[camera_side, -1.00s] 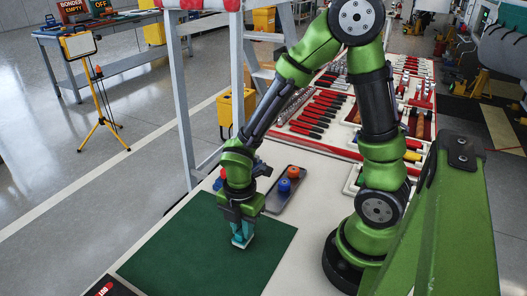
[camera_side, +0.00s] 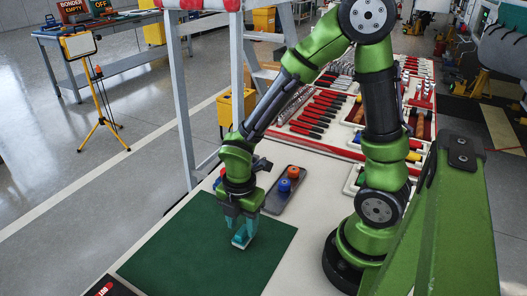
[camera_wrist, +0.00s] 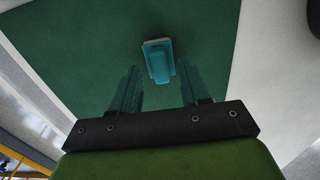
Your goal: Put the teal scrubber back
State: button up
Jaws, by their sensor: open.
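The teal scrubber (camera_side: 241,241), with a pale base, rests on the dark green mat (camera_side: 180,262). In the wrist view the scrubber (camera_wrist: 158,60) lies on the mat just beyond the fingertips, in line with the gap between them. My gripper (camera_side: 238,226) points down just above the scrubber. Its two bluish fingers are spread with nothing held between them, as the wrist view of the gripper (camera_wrist: 158,80) also shows. In the side view the fingers partly overlap the scrubber's top, so the exact gap is hard to tell.
A dark tray (camera_side: 273,207) holding a blue knob (camera_side: 284,185) and an orange knob (camera_side: 293,172) lies behind the mat. Most of the mat is clear.

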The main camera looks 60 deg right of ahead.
notch_tip(320, 180, up, 10)
notch_tip(320, 180, up, 6)
jog(key=r+m+t, duration=0.1)
jog(key=m+t, duration=0.3)
jog(key=m, duration=0.8)
send_over(242, 230)
jog(key=s+d, duration=0.2)
jog(key=r+m+t, duration=0.1)
jog(key=m, duration=0.2)
jog(key=s+r+m+t+y, duration=0.1)
jog(key=m, duration=0.2)
jog(key=d+r+m+t+y, duration=0.1)
jog(key=m, duration=0.3)
jog(key=shift+s+r, duration=0.2)
jog(key=shift+r, duration=0.1)
jog(key=shift+o, duration=0.3)
